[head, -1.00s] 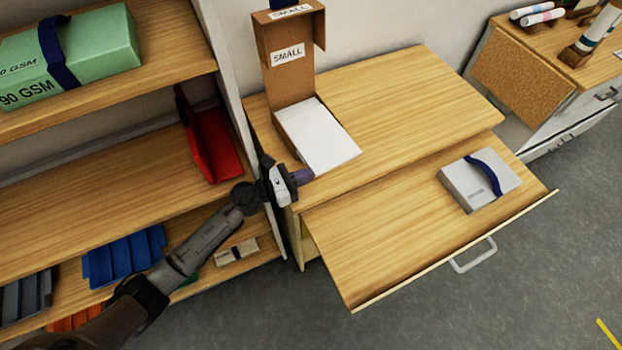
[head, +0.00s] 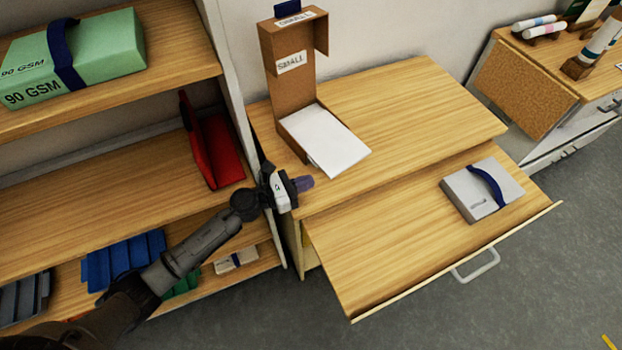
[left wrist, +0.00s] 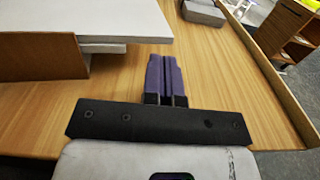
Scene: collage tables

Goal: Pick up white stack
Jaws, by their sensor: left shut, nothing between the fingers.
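A white paper stack (head: 325,138) lies in a cardboard box marked SMALL (head: 291,92), its near end sticking out over the tabletop. It also shows in the left wrist view (left wrist: 95,18) at the upper left. A pale grey-white block with a dark blue band (head: 468,194) lies on the pulled-out drawer board and shows partly at the top of the left wrist view (left wrist: 203,12). My left gripper (head: 306,184), with purple fingers, is shut and empty near the desk's left front corner, in front of the box and apart from both stacks. My right gripper is not in view.
Shelves on the left hold a green 90 GSM pack (head: 75,62), a red holder (head: 212,150) and blue trays (head: 125,262). The drawer board (head: 385,240) is clear left of the banded block. The desktop (head: 410,105) is clear right of the box.

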